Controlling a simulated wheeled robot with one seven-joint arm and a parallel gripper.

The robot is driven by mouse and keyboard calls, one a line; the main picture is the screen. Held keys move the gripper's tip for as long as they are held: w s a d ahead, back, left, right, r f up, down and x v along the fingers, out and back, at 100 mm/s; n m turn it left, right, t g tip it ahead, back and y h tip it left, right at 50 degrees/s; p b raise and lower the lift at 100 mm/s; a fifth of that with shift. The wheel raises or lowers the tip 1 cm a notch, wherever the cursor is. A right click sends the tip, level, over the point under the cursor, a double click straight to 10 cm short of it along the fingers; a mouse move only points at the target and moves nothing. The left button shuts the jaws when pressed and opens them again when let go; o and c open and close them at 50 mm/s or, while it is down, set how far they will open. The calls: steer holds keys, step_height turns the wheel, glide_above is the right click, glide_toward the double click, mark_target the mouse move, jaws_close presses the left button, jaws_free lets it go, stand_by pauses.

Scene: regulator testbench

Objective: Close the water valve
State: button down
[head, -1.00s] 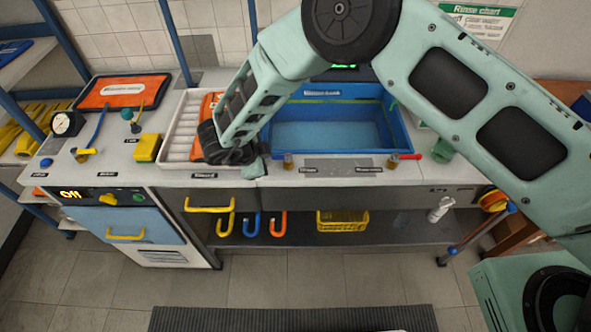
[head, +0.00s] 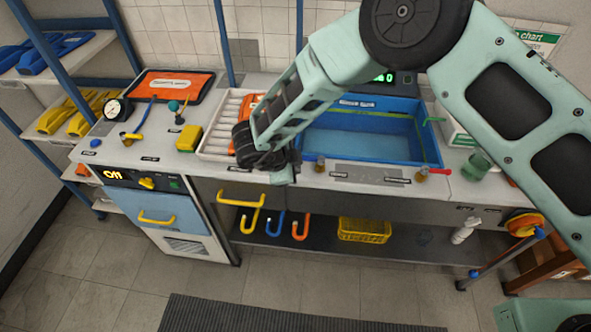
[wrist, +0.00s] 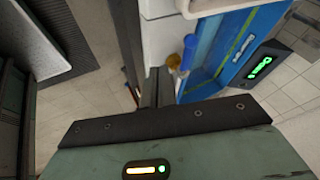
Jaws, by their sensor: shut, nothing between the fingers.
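Two small valves stand on the bench's front strip before the blue sink. The right one (head: 424,173) has a red handle pointing right. The left one (head: 319,163) is a brass fitting; it also shows in the wrist view (wrist: 174,62), with a blue part beside it. The small labels are too blurred to tell which is the water valve. My gripper (head: 284,176) is over the bench's front edge, left of the brass fitting and apart from it in the picture. In the wrist view its fingers (wrist: 158,86) are shut and empty.
The blue sink (head: 362,158) lies behind the valves, and a white ribbed tray (head: 215,145) left of it. A yellow-handled valve (head: 131,136) and gauge (head: 117,109) stand far left. My arm crosses the bench's right side.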

steer(key=b+v, duration=0.2)
steer(key=v, duration=0.6)
steer(key=shift+w+a+r, duration=0.15)
